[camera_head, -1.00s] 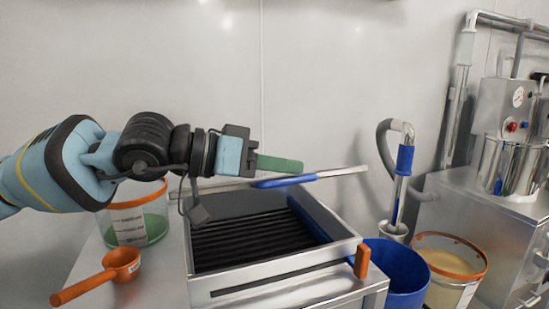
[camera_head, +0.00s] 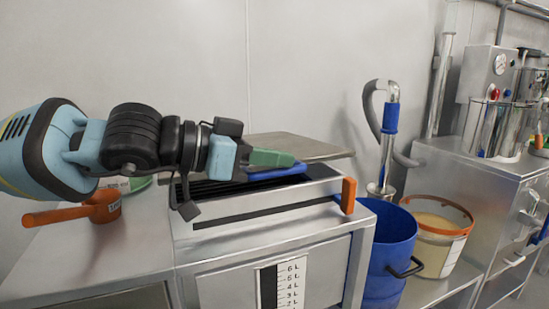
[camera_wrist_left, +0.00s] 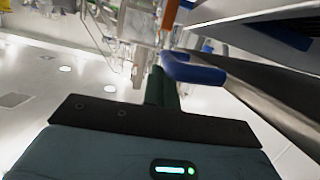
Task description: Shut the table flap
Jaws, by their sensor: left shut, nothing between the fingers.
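The table flap (camera_head: 305,147) is a grey metal plate with a blue handle (camera_head: 277,172) along its front edge. It is tilted, partly lowered over the metal box (camera_head: 265,208) on the table, and a dark gap shows beneath it. My left gripper (camera_head: 292,158) is shut and empty, with its green fingers at the flap's front edge, just above the blue handle. In the left wrist view the blue handle (camera_wrist_left: 193,70) is close beside the fingers (camera_wrist_left: 160,88). I cannot tell for certain whether they touch. My right gripper is not in view.
An orange block (camera_head: 348,195) stands at the box's right front corner. An orange scoop (camera_head: 75,213) lies on the table at left. A blue bucket (camera_head: 388,255) and an orange-rimmed bucket (camera_head: 437,250) stand at right. A metal cabinet (camera_head: 480,185) is farther right.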

